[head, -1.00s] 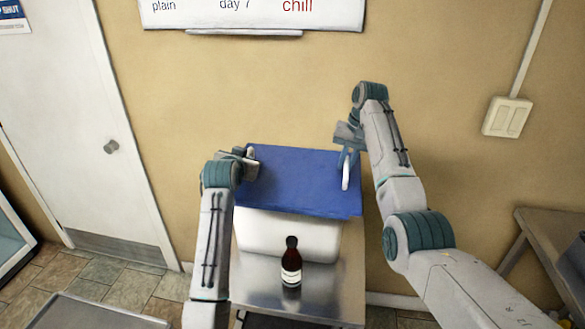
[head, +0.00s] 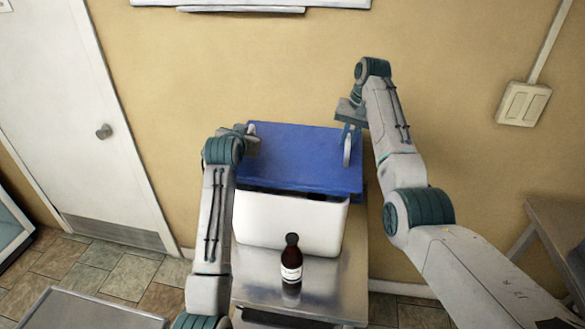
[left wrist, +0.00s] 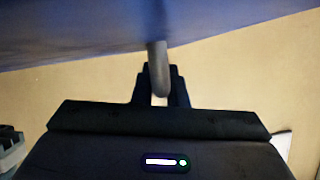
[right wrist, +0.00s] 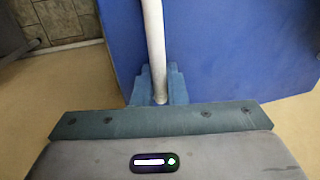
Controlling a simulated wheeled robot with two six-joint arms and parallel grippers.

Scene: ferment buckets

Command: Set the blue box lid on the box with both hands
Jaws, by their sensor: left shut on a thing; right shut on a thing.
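The blue lid (head: 300,160) is held over the white box (head: 285,222), which stands on a metal table. A dark gap with contents I cannot make out shows between the lid's front edge and the box's front rim. My left gripper (head: 251,140) is shut on the pale handle at the lid's left end; the left wrist view shows this handle (left wrist: 158,70) between the fingers. My right gripper (head: 348,138) is shut on the handle at the right end; this handle (right wrist: 153,45) also shows in the right wrist view. The box's back rim is hidden by the lid.
A dark brown bottle (head: 291,260) with a white label stands on the metal table (head: 330,290) in front of the box. The tan wall (head: 230,70) is close behind. A grey tray or tabletop (head: 90,310) is at the lower left; another table (head: 560,220) is at the right.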

